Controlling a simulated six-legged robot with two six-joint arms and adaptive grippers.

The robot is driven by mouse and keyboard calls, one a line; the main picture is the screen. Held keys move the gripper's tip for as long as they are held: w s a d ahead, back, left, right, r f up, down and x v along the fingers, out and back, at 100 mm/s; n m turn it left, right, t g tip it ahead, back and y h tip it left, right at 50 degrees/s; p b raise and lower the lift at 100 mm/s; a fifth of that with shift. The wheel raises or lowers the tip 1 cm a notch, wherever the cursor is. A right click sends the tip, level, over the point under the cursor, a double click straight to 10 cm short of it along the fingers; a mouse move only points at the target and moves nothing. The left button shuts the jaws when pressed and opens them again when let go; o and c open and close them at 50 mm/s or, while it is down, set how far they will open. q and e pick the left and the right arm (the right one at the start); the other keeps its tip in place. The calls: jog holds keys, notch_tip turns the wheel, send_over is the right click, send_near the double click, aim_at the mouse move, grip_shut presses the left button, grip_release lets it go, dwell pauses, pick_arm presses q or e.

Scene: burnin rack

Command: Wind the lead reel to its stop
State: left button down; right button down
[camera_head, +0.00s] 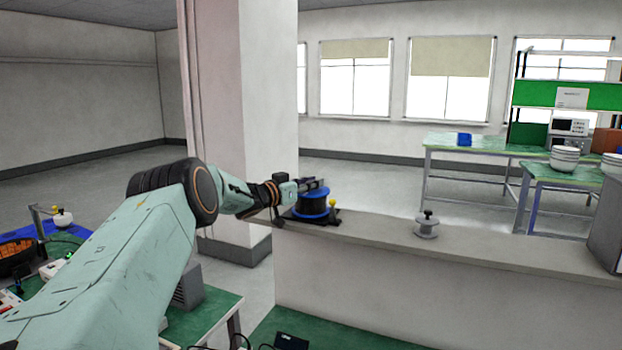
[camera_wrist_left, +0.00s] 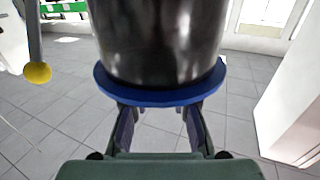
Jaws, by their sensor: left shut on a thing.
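The lead reel (camera_head: 313,208) is a black drum with blue flanges, standing on the ledge right of the column. A small yellow ball (camera_head: 332,201) shows at its right side. My left gripper (camera_head: 312,186) is at the top of the reel and is shut on it. In the left wrist view the black drum and its blue flange (camera_wrist_left: 160,96) fill the upper middle, and the fingers (camera_wrist_left: 158,125) stand apart beneath the flange. Their tips and the exact contact are hidden. The yellow ball (camera_wrist_left: 38,73) is on a grey rod at the left there. My right gripper is not in view.
A grey spool with a black knob (camera_head: 427,226) stands on the ledge (camera_head: 470,245), right of the reel. A grey box (camera_head: 607,228) is at the ledge's right end. The column (camera_head: 245,110) rises close behind my left forearm. The ledge between reel and spool is clear.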

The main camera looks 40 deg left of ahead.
pick_arm(q)
jog(key=shift+f+h, duration=0.1)
jog(key=shift+h, duration=0.2)
jog(key=c, duration=1.2)
grip_release()
jog(key=shift+s, duration=0.1)
jog(key=shift+s+a, duration=0.15)
jog(key=shift+s, duration=0.45)
jog(key=shift+s+a, duration=0.2)
jog(key=shift+s, duration=2.5)
jog(key=shift+s+a, duration=0.2)
jog(key=shift+s, duration=2.45)
